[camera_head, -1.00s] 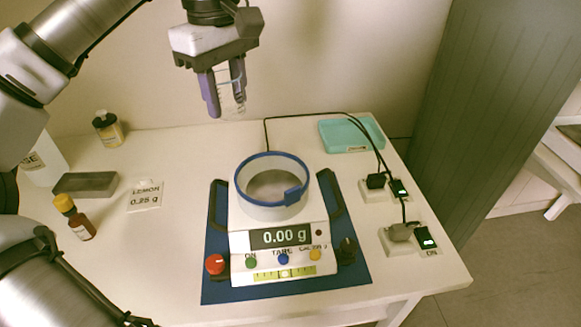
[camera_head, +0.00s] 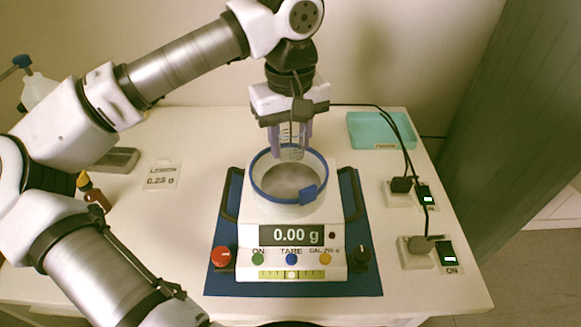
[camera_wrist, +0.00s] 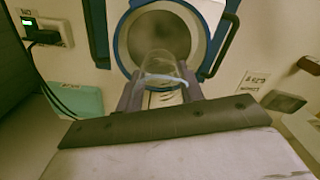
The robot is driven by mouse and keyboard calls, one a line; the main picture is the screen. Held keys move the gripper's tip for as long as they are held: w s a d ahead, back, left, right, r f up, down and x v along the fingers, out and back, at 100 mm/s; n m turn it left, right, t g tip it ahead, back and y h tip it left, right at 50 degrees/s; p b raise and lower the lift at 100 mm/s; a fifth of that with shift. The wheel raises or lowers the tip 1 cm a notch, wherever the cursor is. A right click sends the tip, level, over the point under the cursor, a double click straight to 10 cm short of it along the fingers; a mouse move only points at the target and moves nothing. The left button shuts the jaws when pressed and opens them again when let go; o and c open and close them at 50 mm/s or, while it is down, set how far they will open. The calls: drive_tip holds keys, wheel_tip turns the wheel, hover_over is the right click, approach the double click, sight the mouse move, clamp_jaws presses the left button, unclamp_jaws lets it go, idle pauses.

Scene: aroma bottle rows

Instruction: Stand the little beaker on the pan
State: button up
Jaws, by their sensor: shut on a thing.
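The little beaker (camera_head: 291,152) is clear glass and hangs upright in my gripper (camera_head: 290,140). My gripper is shut on it, with a purple finger on each side. In the head view the beaker is over the back part of the pan (camera_head: 292,180), near the blue-rimmed ring (camera_head: 264,190); whether it is above or inside the ring's rim is hard to tell. In the wrist view the beaker (camera_wrist: 163,68) is between the fingers, overlapping the near edge of the round grey pan (camera_wrist: 158,32). The scale's display (camera_head: 291,235) reads 0.00 g.
The scale stands on a blue mat (camera_head: 225,284) with dark handles at its sides. A teal tray (camera_head: 378,131) is at the back right. Power sockets (camera_head: 416,253) and black cables lie on the right. A LEMON 0.25 g card (camera_head: 161,176) and an amber bottle (camera_head: 94,195) are left.

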sight(290, 182)
drive_tip(key=shift+f, duration=3.5)
drive_tip(key=shift+f, duration=0.15)
drive_tip(key=o, duration=0.9)
drive_tip(key=shift+o, duration=0.2)
wheel_tip(290, 182, up, 12)
drive_tip(key=shift+r, duration=0.2)
